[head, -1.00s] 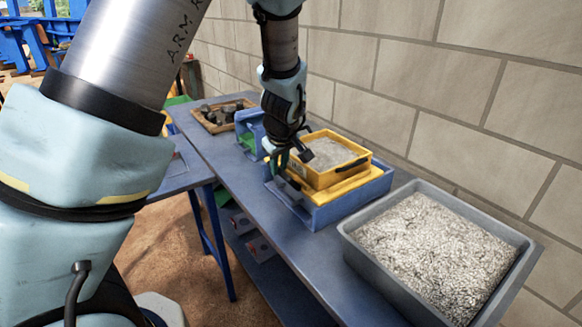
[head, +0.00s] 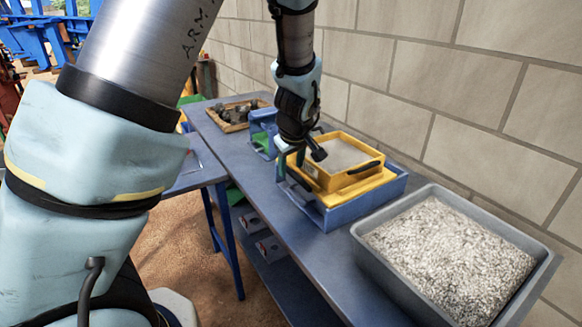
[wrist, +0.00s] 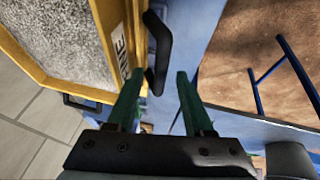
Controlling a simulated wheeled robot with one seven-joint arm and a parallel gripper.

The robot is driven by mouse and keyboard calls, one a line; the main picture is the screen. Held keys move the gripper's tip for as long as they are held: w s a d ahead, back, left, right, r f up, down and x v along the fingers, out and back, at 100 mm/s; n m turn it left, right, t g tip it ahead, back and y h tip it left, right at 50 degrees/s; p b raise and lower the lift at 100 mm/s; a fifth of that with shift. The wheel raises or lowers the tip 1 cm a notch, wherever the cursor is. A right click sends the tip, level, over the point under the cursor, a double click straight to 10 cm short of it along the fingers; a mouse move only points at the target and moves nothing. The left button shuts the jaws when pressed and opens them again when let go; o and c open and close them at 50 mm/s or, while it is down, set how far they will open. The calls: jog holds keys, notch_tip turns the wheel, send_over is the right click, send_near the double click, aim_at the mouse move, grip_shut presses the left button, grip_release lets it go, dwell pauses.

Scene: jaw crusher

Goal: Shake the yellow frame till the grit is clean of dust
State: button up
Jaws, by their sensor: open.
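The yellow frame (head: 352,184) holds grey grit (head: 341,153) and sits over a blue tray on the bench. In the wrist view the frame (wrist: 103,50) is at upper left, with the grit (wrist: 62,35) inside it. A black handle (wrist: 158,55) stands out from the frame's near side. My gripper (head: 290,161) is at the frame's left side in the head view. In the wrist view its green fingers (wrist: 157,82) are apart, and the handle lies between and ahead of their tips. I cannot tell whether they touch it. The frame's handle side is partly hidden by my gripper in the head view.
The blue tray (head: 335,218) surrounds the frame's base. A grey tub (head: 380,262) of pale gravel stands close on the right. Behind are a blue box (head: 262,122) and a wooden tray (head: 236,127) of dark rocks. A block wall (head: 480,90) runs along the bench's back.

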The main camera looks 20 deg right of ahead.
jog(key=b+v, duration=0.1)
jog(key=v, duration=0.9)
jog(key=shift+a, duration=0.1)
